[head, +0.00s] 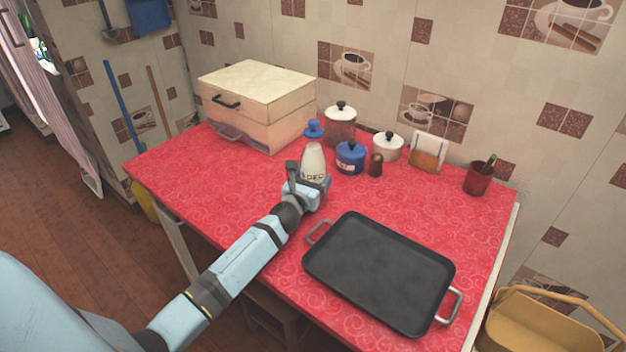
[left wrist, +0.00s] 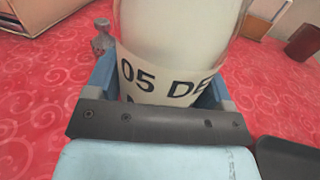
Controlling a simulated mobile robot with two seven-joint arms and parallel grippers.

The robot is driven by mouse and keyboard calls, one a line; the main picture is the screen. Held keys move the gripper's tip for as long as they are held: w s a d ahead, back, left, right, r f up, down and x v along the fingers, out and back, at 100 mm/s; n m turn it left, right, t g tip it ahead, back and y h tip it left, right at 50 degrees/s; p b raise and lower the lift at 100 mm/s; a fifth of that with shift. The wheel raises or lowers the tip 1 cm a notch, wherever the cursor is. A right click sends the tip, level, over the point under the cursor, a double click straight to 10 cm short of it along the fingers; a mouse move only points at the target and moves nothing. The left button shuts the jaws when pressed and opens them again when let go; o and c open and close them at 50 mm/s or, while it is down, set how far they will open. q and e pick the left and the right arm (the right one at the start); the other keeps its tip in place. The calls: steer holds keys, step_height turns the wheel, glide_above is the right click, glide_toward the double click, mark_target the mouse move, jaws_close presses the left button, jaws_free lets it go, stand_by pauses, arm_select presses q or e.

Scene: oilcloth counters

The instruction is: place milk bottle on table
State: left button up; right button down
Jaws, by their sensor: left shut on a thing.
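My left gripper (head: 308,186) is shut on the bottle's lower part. In the left wrist view the bottle (left wrist: 180,40) fills the space between the fingers, its label reading "05 DE". The bottle's base is hidden behind the gripper, so I cannot tell whether it touches the table. My right gripper is not in view.
A black tray (head: 380,270) lies at the front right. A cream bread box (head: 258,100) stands at the back left. A blue pot (head: 350,158), a white-lidded jar (head: 340,125), a napkin holder (head: 428,153) and a red cup (head: 478,178) line the back. The table's left part is clear.

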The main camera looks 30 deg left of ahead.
arm_select(q)
steer(key=o, duration=1.1)
steer(key=shift+f, duration=0.1)
steer(key=o, duration=0.4)
steer(key=s, duration=0.4)
steer(key=s+d, duration=0.1)
steer(key=s, duration=0.7)
steer(key=shift+d+p, duration=0.4)
